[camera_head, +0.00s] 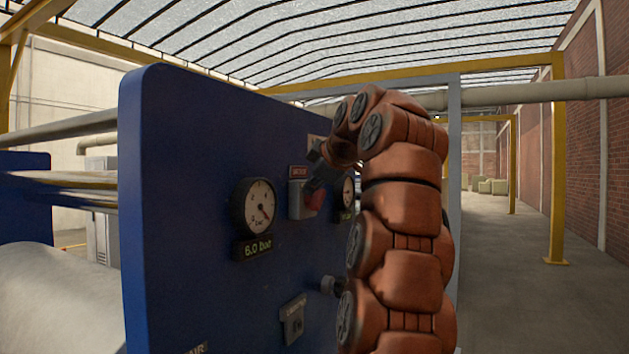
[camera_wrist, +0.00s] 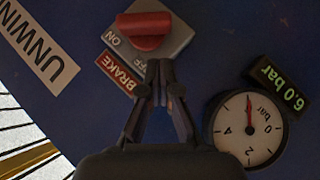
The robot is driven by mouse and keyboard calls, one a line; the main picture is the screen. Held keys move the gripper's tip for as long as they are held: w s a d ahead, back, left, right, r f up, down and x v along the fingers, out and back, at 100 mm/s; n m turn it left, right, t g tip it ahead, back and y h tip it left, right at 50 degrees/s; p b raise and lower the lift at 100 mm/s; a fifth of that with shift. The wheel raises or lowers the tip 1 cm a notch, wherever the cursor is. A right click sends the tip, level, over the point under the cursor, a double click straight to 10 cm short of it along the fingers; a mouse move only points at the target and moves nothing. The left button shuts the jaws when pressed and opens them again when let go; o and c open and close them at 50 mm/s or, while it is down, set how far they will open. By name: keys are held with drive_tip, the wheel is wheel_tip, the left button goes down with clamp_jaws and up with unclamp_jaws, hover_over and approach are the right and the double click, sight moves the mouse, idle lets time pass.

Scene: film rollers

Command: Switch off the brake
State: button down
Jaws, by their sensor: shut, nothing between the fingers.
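The brake switch is a red knob (camera_wrist: 145,28) on a grey plate (camera_wrist: 177,38) marked ON and OFF, with a red BRAKE label (camera_wrist: 120,72) beside it. In the wrist view the knob's bar lies nearly level across the picture. In the head view the red knob (camera_head: 314,200) shows on the blue panel, partly hidden by my gripper. My gripper (camera_wrist: 160,68) is shut and empty, its fingertips over the plate's edge just below the knob. I cannot tell whether they touch it. My gripper (camera_head: 318,184) is dark and small in the head view.
A pressure gauge (camera_head: 259,206) with a 6.0 bar display sits left of the switch. Another gauge (camera_head: 348,192) is partly behind my orange arm. A lower grey switch (camera_head: 293,318) and a round knob (camera_head: 328,285) are on the blue panel (camera_head: 190,200). Open floor lies right.

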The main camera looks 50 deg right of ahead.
sight(310, 203)
drive_tip(key=shift+w+d+f, duration=0.15)
drive_tip(key=shift+d+f, duration=0.35)
drive_tip(key=shift+f, duration=0.05)
drive_tip(key=shift+w+d+f, duration=0.15)
drive_tip(key=shift+d+f, duration=0.35)
drive_tip(key=shift+f, duration=0.15)
drive_tip(key=shift+b, duration=0.7)
